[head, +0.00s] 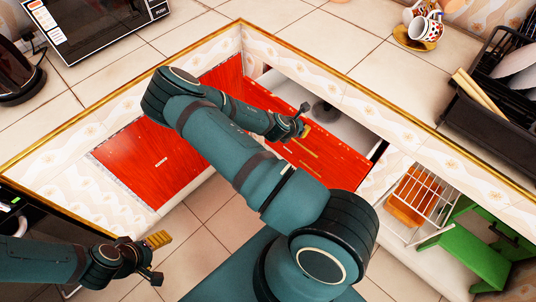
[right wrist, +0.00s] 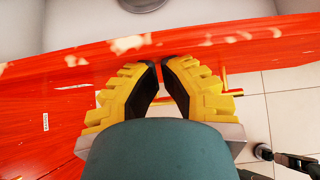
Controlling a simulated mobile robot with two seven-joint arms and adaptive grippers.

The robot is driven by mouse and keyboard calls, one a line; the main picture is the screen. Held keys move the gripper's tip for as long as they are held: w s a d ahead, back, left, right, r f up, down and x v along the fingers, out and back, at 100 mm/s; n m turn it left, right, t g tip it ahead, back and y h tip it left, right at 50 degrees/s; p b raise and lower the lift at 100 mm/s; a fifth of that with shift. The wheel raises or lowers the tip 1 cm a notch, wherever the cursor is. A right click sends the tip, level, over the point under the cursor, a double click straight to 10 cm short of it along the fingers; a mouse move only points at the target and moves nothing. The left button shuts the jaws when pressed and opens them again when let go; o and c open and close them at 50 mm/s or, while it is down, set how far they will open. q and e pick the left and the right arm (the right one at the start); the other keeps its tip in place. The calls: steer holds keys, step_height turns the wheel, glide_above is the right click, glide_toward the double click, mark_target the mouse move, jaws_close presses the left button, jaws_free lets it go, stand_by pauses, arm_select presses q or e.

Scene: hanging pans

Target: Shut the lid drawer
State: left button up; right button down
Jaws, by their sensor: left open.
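The lid drawer is pulled open in the head view, with a red front (head: 330,160) and a white inside (head: 350,132). A round grey lid-like thing (head: 322,112) lies in it, cut off at the top of the right wrist view. My right gripper (head: 304,125) is at the drawer front. In the right wrist view its yellow fingers (right wrist: 160,64) almost meet at the tips, with nothing seen between them. They overlap the red front (right wrist: 110,55) and partly hide its gold handle (right wrist: 226,84); contact is unclear. My left gripper (head: 157,258) is open and empty, low at left.
A red cabinet door (head: 150,160) is left of the drawer. The gold-edged counter holds a microwave (head: 95,25), cups (head: 425,28) and a black dish rack (head: 490,110). A green stool-like thing (head: 470,245) stands at right. Tiled floor (head: 215,215) shows below the drawer.

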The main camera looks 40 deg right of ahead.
arm_select(q)
steer(key=shift+f, duration=0.1)
arm_select(e)
steer(key=w+d, duration=0.1)
steer(key=d, duration=1.1)
steer(key=shift+d, duration=0.35)
steer(key=shift+r, duration=0.1)
steer(key=shift+w, duration=0.1)
